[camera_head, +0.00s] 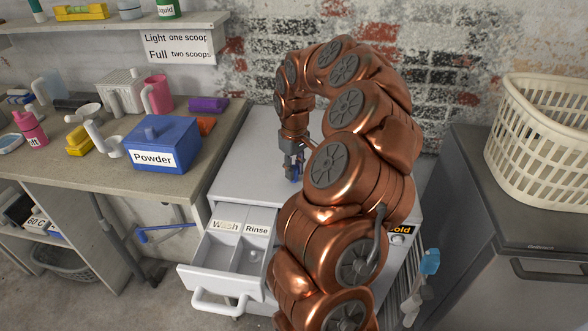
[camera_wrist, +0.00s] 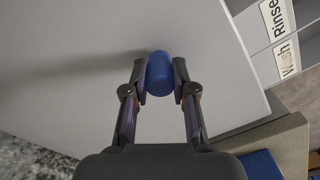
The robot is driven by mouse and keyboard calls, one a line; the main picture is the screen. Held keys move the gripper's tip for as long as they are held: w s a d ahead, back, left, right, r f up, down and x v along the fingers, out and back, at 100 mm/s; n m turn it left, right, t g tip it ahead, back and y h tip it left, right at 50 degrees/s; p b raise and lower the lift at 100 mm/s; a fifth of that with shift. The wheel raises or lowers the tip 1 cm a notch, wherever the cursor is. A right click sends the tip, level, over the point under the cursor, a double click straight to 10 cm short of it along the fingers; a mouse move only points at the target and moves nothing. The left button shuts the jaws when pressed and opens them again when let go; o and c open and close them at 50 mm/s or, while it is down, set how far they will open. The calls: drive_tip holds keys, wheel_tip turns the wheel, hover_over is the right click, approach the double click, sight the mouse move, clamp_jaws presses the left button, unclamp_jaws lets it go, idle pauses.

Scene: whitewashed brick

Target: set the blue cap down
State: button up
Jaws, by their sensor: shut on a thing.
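The blue cap (camera_wrist: 160,74) is a small rounded cylinder between my fingertips in the wrist view. My gripper (camera_wrist: 160,80) is shut on it, one finger on each side. In the head view, my gripper (camera_head: 292,165) points down over the white machine top (camera_head: 246,150), and a little of the cap (camera_head: 296,175) shows between the fingers. Whether the cap touches the top or hangs just above it I cannot tell. My arm hides part of the machine top.
An open drawer (camera_head: 190,279) labelled Wash and Rinse juts from the machine's front. A blue Powder box (camera_head: 190,141) stands on the left counter (camera_head: 90,188). A white laundry basket (camera_head: 535,150) sits on the grey unit at right. The machine top around my gripper looks clear.

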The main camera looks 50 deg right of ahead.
sight(294, 167)
drive_tip(key=shift+f, duration=0.4)
drive_tip(key=shift+f, duration=0.15)
drive_tip(key=o, duration=0.8)
wheel_tip(294, 167, up, 11)
drive_tip(key=shift+r+b, duration=0.1)
drive_tip(key=shift+b, duration=1)
drive_tip(key=shift+r, duration=0.6)
